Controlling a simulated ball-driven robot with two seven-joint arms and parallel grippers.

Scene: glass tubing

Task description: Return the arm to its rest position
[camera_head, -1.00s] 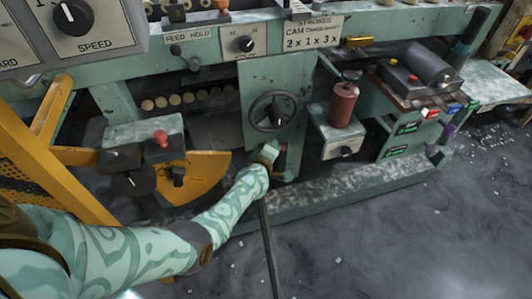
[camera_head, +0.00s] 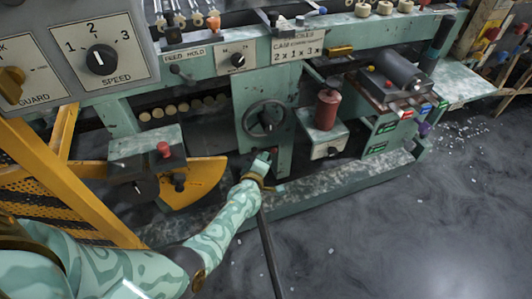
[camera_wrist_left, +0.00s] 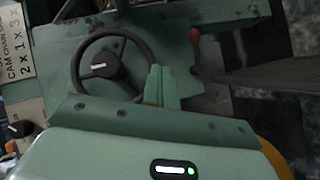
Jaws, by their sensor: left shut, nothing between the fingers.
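My left arm, pale green with darker swirls, reaches in from the lower left in the head view. Its left gripper (camera_head: 264,158) is at the machine's front, just below the dark handwheel (camera_head: 267,118). The gripper is shut and empty. In the left wrist view, the pale closed fingers of the left gripper (camera_wrist_left: 160,84) show just right of the handwheel (camera_wrist_left: 98,65), overlapping its rim in the picture; contact cannot be told. A red-knobbed lever (camera_wrist_left: 195,56) stands right of the fingers. My right gripper is not in view.
A yellow guard frame (camera_head: 70,195) and a red-knobbed box (camera_head: 147,145) stand left of the arm. A dark rod (camera_head: 268,255) runs down beside the wrist. A red bottle (camera_head: 326,108) and a switch console (camera_head: 388,95) are right. Open floor (camera_head: 400,235) lies lower right.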

